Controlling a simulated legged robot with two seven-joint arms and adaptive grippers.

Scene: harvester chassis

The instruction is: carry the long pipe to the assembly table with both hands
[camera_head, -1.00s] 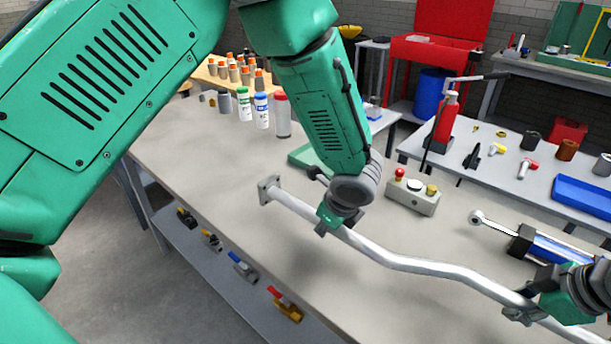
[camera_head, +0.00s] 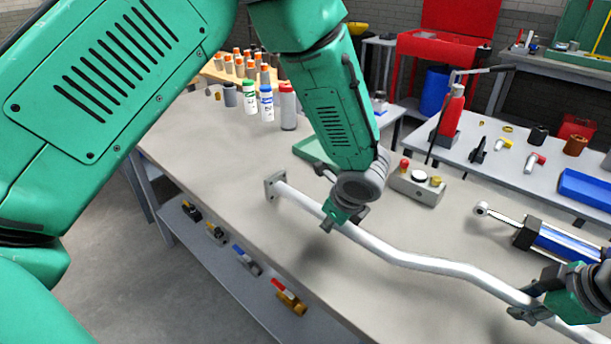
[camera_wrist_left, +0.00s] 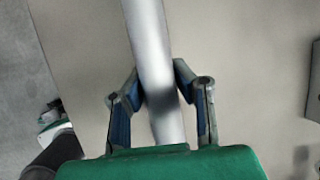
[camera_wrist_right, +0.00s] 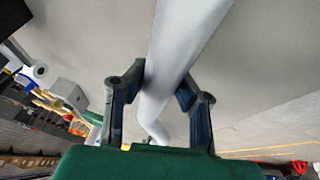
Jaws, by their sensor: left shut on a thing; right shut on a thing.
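The long pipe (camera_head: 405,259) is pale grey metal with a bend and a square flange at its far-left end. It spans the assembly table (camera_head: 215,150) diagonally, over its surface; I cannot tell whether it touches the top. My left gripper (camera_head: 338,219) is shut around the pipe near the flange. My right gripper (camera_head: 535,302) is shut around it near the right edge, where the pipe's near end runs out of view. The left wrist view shows the pipe (camera_wrist_left: 150,45) between both fingers, and the right wrist view shows it (camera_wrist_right: 185,40) likewise.
Several bottles (camera_head: 288,107) and orange-capped items stand at the table's back left. A control box (camera_head: 416,188) and a blue cylinder (camera_head: 565,243) lie beyond the pipe. Valves (camera_head: 288,298) sit on the lower shelf.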

